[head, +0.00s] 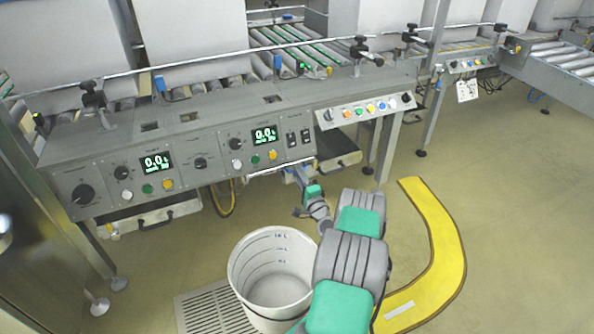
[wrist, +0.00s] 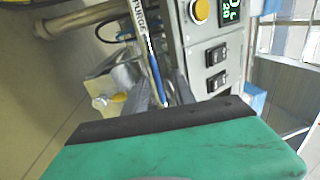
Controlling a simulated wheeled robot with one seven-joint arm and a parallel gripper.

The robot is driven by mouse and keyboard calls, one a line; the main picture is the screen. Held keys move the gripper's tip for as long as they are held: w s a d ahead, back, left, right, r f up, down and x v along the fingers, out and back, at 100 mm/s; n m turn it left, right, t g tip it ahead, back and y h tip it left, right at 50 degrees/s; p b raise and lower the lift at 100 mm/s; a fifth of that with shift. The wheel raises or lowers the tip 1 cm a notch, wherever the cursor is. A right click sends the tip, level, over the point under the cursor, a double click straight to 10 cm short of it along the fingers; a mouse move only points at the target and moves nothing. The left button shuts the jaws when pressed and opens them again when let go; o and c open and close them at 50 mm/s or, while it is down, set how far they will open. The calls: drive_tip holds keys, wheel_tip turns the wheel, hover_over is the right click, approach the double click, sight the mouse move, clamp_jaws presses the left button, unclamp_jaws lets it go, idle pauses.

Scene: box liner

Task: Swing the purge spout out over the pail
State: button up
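The white pail (head: 286,245), marked with litre lines, stands open on the floor in front of the machine, left of my arm. A thin pale pipe (head: 265,171), probably the purge spout, juts from under the panel's front edge behind the pail. My gripper (head: 300,176) is at this pipe's right end, under the panel. In the wrist view, a white and blue strip lettered PURGE (wrist: 141,16) runs down to grey finger-like parts (wrist: 160,92). My green and black hand covers the lower part of that view. Contact and finger opening cannot be made out.
The control panel (head: 210,165) with knobs, buttons and displays overhangs my gripper. A floor grate (head: 213,308) lies left of the pail. A yellow curved floor strip (head: 445,240) lies right of my arm. A machine leg (head: 388,150) stands behind my arm.

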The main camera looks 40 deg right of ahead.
drive_tip(key=shift+x, duration=1.15)
drive_tip(key=shift+f, duration=0.1)
drive_tip(key=shift+c, duration=0.5)
clamp_jaws()
drive_tip(key=shift+r, duration=0.25)
